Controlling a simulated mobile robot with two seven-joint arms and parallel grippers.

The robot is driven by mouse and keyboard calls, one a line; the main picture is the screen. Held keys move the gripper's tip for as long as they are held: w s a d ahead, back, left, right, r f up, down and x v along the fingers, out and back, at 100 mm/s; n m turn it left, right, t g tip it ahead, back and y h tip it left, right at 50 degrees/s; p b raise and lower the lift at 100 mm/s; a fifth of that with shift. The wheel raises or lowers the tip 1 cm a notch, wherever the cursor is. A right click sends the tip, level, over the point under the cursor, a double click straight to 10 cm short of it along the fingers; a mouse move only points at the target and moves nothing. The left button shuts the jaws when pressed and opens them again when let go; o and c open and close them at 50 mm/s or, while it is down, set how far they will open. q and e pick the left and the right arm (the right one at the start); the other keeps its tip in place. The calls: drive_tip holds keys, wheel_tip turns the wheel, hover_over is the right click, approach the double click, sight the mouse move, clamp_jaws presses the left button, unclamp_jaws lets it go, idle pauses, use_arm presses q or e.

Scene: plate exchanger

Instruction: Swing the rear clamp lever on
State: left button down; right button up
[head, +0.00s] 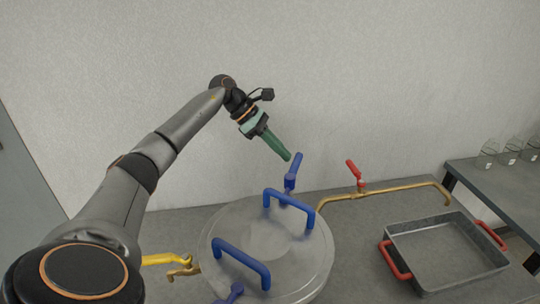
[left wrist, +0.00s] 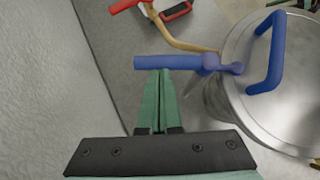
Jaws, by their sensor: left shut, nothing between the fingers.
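The rear clamp lever (head: 292,172) is blue and stands up at the far edge of the round metal lid (head: 240,225) in the head view. In the left wrist view the same lever (left wrist: 172,62) lies across the picture, with its pivot at the lid's edge. My left gripper (head: 288,157) has green fingers, shut and empty, with the tips close to the lever's upper end. In the left wrist view the fingertips (left wrist: 160,75) appear just beside the lever; I cannot tell whether they touch. My right gripper is not in view.
The lid carries two blue handles (head: 242,263). A front blue lever (head: 232,292) sits at its near edge. A brass pipe with a red valve handle (head: 354,170) runs right, above a metal tray (head: 440,250) with red handles. A yellow-handled valve (head: 168,259) is left; the wall is close behind.

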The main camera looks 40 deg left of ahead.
use_arm(q)
drive_tip(key=v, duration=1.1)
drive_tip(key=shift+s+a+r, duration=0.15)
drive_tip(key=shift+s+r, duration=0.1)
drive_tip(key=shift+r, duration=0.05)
